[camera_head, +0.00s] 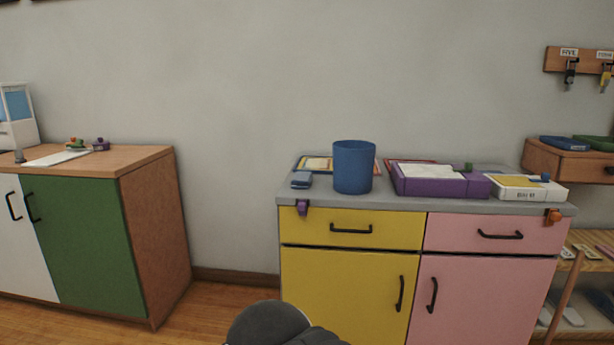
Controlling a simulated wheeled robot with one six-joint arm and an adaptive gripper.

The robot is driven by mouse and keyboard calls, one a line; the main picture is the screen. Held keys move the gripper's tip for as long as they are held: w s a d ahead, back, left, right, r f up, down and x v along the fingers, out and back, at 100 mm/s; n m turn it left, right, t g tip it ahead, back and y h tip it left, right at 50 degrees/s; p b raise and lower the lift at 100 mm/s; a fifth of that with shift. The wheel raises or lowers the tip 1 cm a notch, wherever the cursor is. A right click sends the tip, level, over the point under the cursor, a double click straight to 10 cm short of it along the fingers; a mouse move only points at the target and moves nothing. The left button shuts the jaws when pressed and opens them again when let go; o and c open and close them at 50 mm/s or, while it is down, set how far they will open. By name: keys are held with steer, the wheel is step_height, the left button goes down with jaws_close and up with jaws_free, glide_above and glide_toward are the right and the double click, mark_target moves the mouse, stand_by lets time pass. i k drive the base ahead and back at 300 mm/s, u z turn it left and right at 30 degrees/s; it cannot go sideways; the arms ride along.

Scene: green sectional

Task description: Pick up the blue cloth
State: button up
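A small blue folded item (302,180), which looks like the blue cloth, lies at the front left of the grey countertop (400,202). It is just left of a blue cylindrical bin (354,167). It is too small to be sure it is cloth. A dark rounded part of my arm shows at the bottom edge, in front of the yellow cabinet. My gripper's fingers are not in view.
The counter also holds a purple tray (430,185) with paper and a white box (527,190). A purple clip (302,208) hangs at the front left edge. A wooden cabinet (150,220) stands at left, with open floor (215,305) between.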

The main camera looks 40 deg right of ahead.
mark_target(301, 179)
steer(key=z, duration=0.6)
steer(key=i, duration=0.7)
steer(key=z, duration=0.8)
